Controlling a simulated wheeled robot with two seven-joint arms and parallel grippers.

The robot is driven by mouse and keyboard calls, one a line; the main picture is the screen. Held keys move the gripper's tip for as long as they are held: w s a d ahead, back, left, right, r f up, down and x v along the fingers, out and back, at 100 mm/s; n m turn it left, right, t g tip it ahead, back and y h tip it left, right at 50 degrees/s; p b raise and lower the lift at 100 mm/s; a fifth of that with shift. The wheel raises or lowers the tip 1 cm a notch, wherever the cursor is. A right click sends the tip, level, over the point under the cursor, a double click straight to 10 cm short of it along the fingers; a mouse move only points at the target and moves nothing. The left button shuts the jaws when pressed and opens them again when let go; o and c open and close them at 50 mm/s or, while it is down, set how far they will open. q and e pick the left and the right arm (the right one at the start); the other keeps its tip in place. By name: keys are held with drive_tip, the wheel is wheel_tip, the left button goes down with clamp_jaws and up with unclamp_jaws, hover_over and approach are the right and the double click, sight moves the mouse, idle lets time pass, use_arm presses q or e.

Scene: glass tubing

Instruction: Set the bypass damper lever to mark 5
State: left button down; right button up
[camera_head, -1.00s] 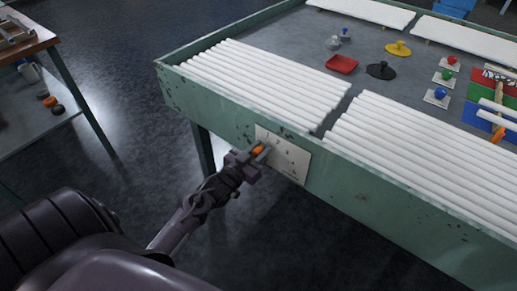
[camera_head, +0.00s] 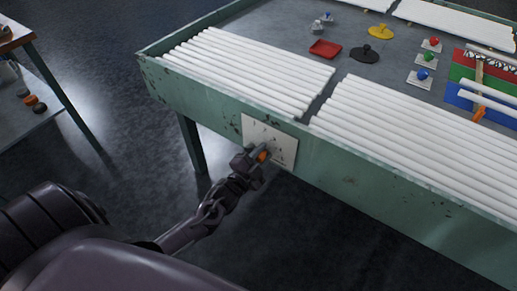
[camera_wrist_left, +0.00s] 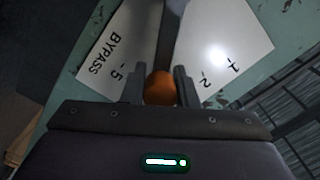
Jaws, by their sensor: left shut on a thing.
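The white damper plate (camera_head: 284,143) is fixed to the green side wall of the table. The lever's orange knob (camera_head: 263,156) is in front of its lower part. My left gripper (camera_head: 259,159) is shut on the knob. In the left wrist view, the knob (camera_wrist_left: 160,88) sits between both fingers, and the dark lever (camera_wrist_left: 171,40) runs up from it across the plate. There, mark 5 (camera_wrist_left: 117,75) and the word BYPASS are left of the lever, while marks 2 and 1 are to its right. The lever and gripper hide the marks between 5 and 2. My right gripper is out of view.
White tubes (camera_head: 245,70) lie in rows on the green table (camera_head: 345,180). A red tray (camera_head: 325,48), knobbed discs and coloured mats are further back. A side table (camera_head: 35,135) stands at the left. The floor in front of the plate is clear.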

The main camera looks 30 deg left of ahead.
use_arm(q)
drive_tip(key=f+m, duration=0.1)
drive_tip(key=m, duration=0.1)
drive_tip(key=d+f+m, duration=0.1)
drive_tip(key=f+m, duration=0.1)
drive_tip(key=m, duration=0.1)
drive_tip(key=shift+f+b, duration=0.25)
drive_tip(key=shift+b, duration=0.15)
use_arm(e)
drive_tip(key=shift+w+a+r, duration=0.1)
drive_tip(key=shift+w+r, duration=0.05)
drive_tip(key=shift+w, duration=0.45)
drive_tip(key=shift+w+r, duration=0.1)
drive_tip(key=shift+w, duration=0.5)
use_arm(q)
drive_tip(key=shift+m, duration=0.3)
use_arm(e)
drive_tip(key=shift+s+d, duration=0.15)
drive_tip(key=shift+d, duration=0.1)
use_arm(q)
drive_tip(key=shift+f, duration=0.1)
drive_tip(key=c, duration=1.3)
unclamp_jaws()
drive_tip(key=shift+d, duration=0.1)
drive_tip(key=shift+o, duration=0.8)
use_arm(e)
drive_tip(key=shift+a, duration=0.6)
use_arm(q)
drive_tip(key=shift+s, duration=0.1)
